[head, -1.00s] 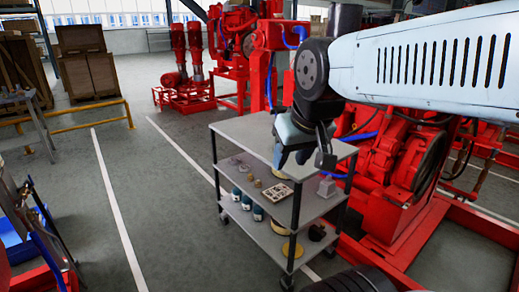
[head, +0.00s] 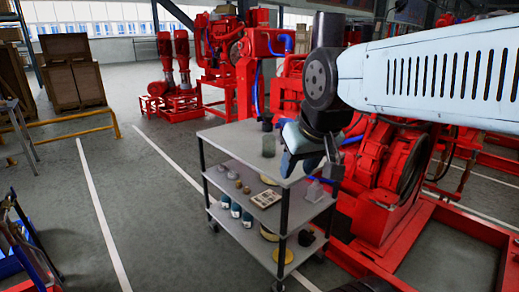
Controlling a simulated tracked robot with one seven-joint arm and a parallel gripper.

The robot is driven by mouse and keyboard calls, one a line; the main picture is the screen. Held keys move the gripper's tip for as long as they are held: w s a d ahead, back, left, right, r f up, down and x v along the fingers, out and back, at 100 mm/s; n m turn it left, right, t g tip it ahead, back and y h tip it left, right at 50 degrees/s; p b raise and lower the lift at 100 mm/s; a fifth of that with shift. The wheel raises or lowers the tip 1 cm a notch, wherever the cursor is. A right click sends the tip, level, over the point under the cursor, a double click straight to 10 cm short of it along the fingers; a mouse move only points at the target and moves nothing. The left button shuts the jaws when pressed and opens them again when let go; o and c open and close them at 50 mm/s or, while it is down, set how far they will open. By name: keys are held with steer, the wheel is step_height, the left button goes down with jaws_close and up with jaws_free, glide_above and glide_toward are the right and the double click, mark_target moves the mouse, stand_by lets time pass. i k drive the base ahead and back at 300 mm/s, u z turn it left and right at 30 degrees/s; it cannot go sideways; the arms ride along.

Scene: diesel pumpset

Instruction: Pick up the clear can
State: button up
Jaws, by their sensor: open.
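A greyish, see-through can (head: 269,146) stands upright on the top shelf of the grey cart (head: 232,134), near its middle. It looks like the clear can. My gripper (head: 288,166) is over the right part of the top shelf, just right of the can and in front of it in the picture. It points down and is open, with nothing seen in it. The fingertips are small and dark here, and I cannot tell their exact height above the shelf.
A dark object (head: 267,121) stands behind the can on the top shelf. Red pump machinery (head: 385,170) stands close behind the cart.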

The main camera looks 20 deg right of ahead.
mark_target(268, 141)
steer(key=i, duration=0.8)
steer(key=u, duration=0.2)
steer(key=k, duration=0.75)
steer(key=z, duration=0.2)
steer(key=i, duration=1.05)
steer(key=u, duration=0.05)
